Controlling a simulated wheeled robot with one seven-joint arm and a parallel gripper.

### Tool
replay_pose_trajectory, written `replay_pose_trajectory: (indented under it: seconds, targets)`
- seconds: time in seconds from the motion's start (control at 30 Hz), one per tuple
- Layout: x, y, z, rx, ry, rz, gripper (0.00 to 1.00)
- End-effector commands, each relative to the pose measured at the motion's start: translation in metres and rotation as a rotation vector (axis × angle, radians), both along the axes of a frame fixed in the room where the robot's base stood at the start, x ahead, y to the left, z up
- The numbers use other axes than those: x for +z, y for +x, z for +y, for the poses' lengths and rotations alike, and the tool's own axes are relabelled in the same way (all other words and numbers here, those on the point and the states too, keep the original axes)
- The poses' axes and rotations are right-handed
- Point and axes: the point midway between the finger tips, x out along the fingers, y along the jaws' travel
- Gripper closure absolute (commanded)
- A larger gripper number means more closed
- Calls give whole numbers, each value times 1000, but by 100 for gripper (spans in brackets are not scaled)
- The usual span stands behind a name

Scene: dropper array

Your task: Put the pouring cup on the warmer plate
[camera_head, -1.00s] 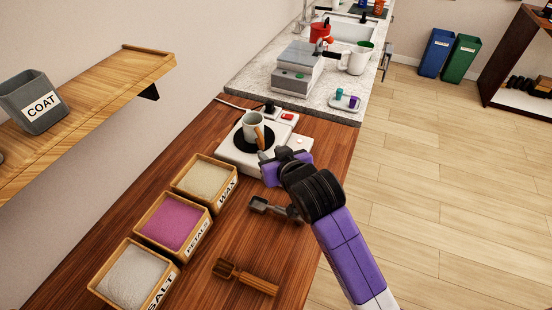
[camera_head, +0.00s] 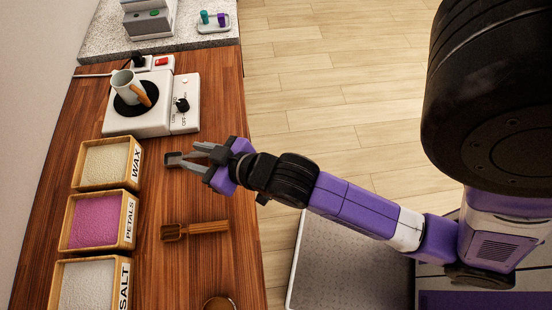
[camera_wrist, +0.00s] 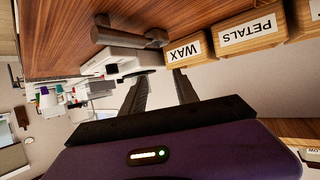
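The pouring cup (camera_head: 123,84), pale grey with a wooden handle, stands on the round black plate (camera_head: 132,104) of the white warmer (camera_head: 140,126). It sits toward the back-left part of the plate. My gripper (camera_head: 198,152) is near the warmer, on its front-right side, clear of the cup. Its fingers are apart with nothing held between them. In the wrist view my fingers (camera_wrist: 160,92) also stand apart. The cup cannot be made out clearly in the wrist view.
A grey scoop (camera_head: 172,160) lies beside my fingertips, partly hidden by them. A wooden scoop (camera_head: 173,232) lies nearer. Boxes of wax (camera_head: 106,162), petals (camera_head: 95,220) and salt (camera_head: 88,286) line the left. A power strip (camera_head: 160,62) is behind the warmer.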

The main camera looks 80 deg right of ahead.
Motion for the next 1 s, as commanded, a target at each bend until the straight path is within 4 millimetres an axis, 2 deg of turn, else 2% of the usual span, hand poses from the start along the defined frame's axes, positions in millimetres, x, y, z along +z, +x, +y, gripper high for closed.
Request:
replay_pose_trajectory:
  seconds: [0.03,0.23,0.4,0.5,0.6,0.7,1.0]
  targets:
    - [-6,-20,11,26,1,2,64]
    - [-2,-86,42,118,-1,-49,64]
    - [15,-141,59,178,-4,-91,64]
    - [28,-165,64,201,-6,-114,64]
    - [39,-182,66,216,-7,-131,64]
    - [46,-191,67,224,-9,-143,64]
    - [49,-193,68,226,-10,-149,64]
